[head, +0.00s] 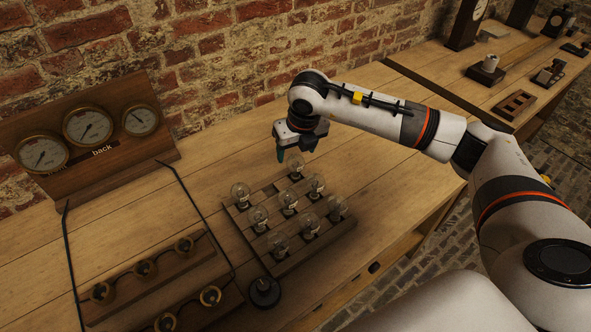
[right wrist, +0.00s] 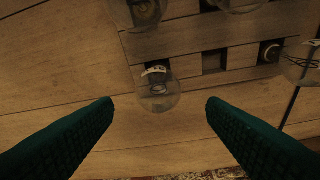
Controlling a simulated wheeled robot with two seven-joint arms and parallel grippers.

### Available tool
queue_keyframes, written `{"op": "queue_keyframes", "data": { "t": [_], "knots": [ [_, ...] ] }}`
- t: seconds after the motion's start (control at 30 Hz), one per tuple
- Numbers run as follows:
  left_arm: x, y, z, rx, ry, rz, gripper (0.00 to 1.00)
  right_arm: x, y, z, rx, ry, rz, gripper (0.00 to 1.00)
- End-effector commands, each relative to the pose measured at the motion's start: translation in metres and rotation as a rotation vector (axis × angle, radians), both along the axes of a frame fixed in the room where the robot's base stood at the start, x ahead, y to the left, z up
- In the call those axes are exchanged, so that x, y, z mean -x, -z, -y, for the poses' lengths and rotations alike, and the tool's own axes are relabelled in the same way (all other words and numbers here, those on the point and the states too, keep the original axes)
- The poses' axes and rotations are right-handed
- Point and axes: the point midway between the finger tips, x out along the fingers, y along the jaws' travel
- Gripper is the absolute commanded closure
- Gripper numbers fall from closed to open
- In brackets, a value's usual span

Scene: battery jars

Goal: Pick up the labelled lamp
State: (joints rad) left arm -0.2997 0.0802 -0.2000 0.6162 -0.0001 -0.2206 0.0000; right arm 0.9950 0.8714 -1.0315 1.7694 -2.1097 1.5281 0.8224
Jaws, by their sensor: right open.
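Several clear glass lamps stand in rows in a wooden rack (head: 318,250) on the bench in the head view. My right gripper (head: 293,154) is open and empty, pointing down at the rack's far edge, by the farthest lamp (head: 295,168). In the right wrist view, one lamp (right wrist: 158,97) shows in the gap between the open fingers (right wrist: 160,108), not gripped. A small pale mark with dark marks, perhaps a label, shows at its base; I cannot read it. No label is legible on the other lamps. My left gripper is out of view.
A wooden gauge board (head: 107,151) marked "back" stands at the left by the brick wall. Wooden strips with brass-ringed sockets (head: 144,268) and a black round knob (head: 264,291) lie near the rack. Bare bench lies left of the gripper.

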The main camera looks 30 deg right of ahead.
Motion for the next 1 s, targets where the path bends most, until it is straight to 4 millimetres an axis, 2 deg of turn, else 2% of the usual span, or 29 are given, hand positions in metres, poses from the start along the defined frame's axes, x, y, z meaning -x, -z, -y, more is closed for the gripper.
{"op": "queue_keyframes", "data": {
  "t": [0.03, 0.2, 0.47, 0.57, 0.8, 1.0],
  "knots": [
    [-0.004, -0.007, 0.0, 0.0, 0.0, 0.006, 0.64, -0.002, 0.006, 0.001, 0.0, 0.001, -0.005, 0.34],
    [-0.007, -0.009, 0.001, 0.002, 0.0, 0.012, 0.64, -0.007, 0.026, 0.002, -0.001, 0.0, -0.003, 0.34],
    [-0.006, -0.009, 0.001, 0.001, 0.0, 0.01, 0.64, -0.009, 0.03, 0.002, -0.002, -0.001, 0.0, 0.34],
    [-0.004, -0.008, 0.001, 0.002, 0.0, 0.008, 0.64, -0.009, 0.03, 0.002, -0.002, -0.001, 0.0, 0.47],
    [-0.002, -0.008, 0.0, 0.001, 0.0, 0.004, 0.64, -0.009, 0.029, 0.002, -0.002, -0.001, 0.0, 0.86],
    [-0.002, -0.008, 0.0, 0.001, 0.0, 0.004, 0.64, -0.009, 0.029, 0.002, -0.002, -0.001, 0.0, 0.87]
  ]
}}
